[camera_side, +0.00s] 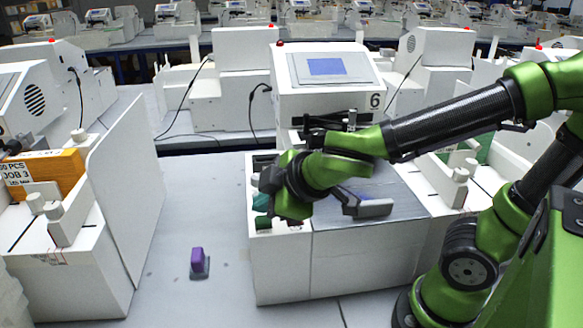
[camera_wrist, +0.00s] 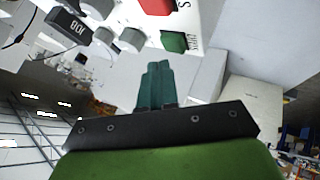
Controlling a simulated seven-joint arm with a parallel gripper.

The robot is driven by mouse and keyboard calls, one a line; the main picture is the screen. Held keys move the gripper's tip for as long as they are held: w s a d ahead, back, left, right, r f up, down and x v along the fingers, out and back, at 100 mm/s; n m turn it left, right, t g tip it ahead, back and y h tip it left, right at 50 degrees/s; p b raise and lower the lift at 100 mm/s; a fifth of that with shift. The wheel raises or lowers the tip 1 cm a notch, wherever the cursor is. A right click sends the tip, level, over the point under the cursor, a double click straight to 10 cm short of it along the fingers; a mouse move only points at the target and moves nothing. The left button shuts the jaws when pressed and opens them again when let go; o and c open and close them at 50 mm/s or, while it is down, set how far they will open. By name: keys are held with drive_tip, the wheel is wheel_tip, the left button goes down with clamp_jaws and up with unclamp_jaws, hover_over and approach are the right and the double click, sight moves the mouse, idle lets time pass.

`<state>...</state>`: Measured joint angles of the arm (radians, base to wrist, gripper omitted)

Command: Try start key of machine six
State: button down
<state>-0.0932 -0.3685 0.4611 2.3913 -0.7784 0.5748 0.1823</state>
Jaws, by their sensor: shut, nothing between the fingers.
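Machine six (camera_side: 330,70) is a white plotter with a "6" beside its blue screen, at the centre of the side view. Its front control panel has a green key (camera_wrist: 174,42) and a red key (camera_wrist: 156,6) in the wrist view. The fingertips point toward the green key, with a gap that is hard to judge. In the side view my gripper (camera_side: 262,205) is over the panel at the machine's left front.
Several grey knobs (camera_wrist: 131,40) and a black "JOB" part (camera_wrist: 69,25) sit on the panel. A white upright panel (camera_side: 127,185) belongs to the left neighbour. Table between them is mostly clear.

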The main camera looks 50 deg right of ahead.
sight(267, 222)
drive_tip(key=shift+r, duration=2.5)
drive_tip(key=shift+f, duration=0.1)
drive_tip(key=s+d+f+m, duration=0.1)
drive_tip(key=m, duration=0.1)
drive_tip(key=s+d+f+m+g, duration=0.1)
drive_tip(key=d, duration=0.1)
drive_tip(key=s+d+f+m+g, duration=0.1)
drive_tip(key=m, duration=0.1)
drive_tip(key=shift+s+d+m, duration=0.15)
drive_tip(key=shift+s+m, duration=0.15)
drive_tip(key=shift+s, duration=0.1)
drive_tip(key=s+d+m+y, duration=0.1)
drive_tip(key=m, duration=0.1)
drive_tip(key=s+d+m, duration=0.1)
drive_tip(key=m, duration=0.1)
drive_tip(key=s+d+m+y, duration=0.1)
drive_tip(key=d+m, duration=0.1)
drive_tip(key=shift+s+f+y, duration=0.2)
drive_tip(key=shift+s+y, duration=0.1)
drive_tip(key=shift+s, duration=0.05)
drive_tip(key=shift+s+d+r+m, duration=0.1)
drive_tip(key=shift+d+r+m, duration=0.15)
drive_tip(key=shift+d+m, duration=0.2)
